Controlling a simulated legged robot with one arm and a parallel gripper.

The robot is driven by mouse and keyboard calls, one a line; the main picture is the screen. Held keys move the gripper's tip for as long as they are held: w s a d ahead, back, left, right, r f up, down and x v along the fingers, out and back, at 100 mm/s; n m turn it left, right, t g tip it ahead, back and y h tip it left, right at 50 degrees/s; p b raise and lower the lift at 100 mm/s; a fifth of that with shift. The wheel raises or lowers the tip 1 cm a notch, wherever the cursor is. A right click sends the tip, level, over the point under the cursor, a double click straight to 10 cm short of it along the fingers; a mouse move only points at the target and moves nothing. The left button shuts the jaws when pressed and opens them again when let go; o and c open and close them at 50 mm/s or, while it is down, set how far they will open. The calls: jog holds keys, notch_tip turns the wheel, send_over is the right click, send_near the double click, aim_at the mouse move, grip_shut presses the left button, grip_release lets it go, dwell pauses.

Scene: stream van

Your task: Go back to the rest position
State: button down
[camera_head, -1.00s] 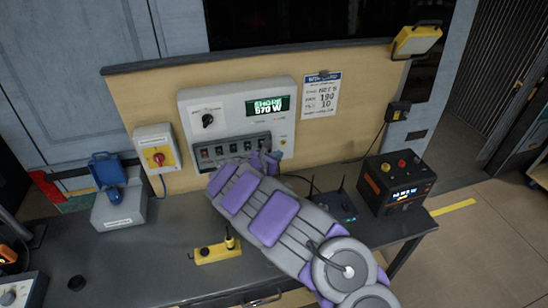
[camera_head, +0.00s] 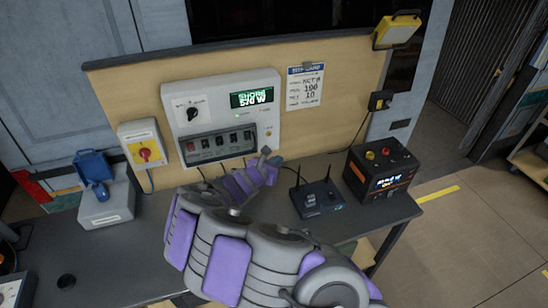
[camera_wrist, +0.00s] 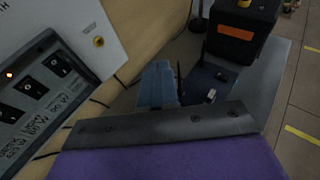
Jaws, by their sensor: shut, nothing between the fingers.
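My gripper (camera_head: 268,157) is at the end of my grey and purple arm, in front of the lower right corner of the white power panel (camera_head: 258,128). It is shut and holds nothing. I cannot tell from the head view whether it touches the panel. In the wrist view, blue-grey finger parts (camera_wrist: 158,86) show beyond the dark edge of my wrist, with the panel (camera_wrist: 88,25) at the left. The panel has a knob, a lit green display and a row of switches. My arm is bent low over the table.
A black router (camera_head: 318,200) with antennas and a black power unit (camera_head: 382,172) stand right of my arm. A grey box with a blue plug (camera_head: 105,200) and a red-yellow switch box (camera_head: 143,147) are at the left.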

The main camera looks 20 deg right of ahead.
jog(key=s+d+r+m+g+h, duration=0.3)
jog(key=s+d+r+m+g, duration=0.1)
jog(key=s+d+r+m, duration=0.7)
jog(key=s+d+r+m+g+y+b, duration=0.1)
jog(key=s+d+r+m+g+b, duration=0.15)
jog(key=s+m+g, duration=0.65)
jog(key=s+a+f+m+t+y, duration=0.1)
jog(key=s+a+f+m+y, duration=0.15)
jog(key=s, duration=0.55)
jog(key=s+a+f+m+t+y, duration=0.15)
jog(key=s+y, duration=0.25)
jog(key=s, duration=0.4)
jog(key=s+a+f+m+g+y+b, duration=0.1)
jog(key=s+a+m+y, duration=0.1)
jog(key=s+a+y, duration=0.4)
jog(key=s+a, duration=0.5)
jog(key=a, duration=0.3)
jog(key=shift+s+a+f+m, duration=0.3)
jog(key=shift+f, duration=0.05)
jog(key=shift+a, duration=0.3)
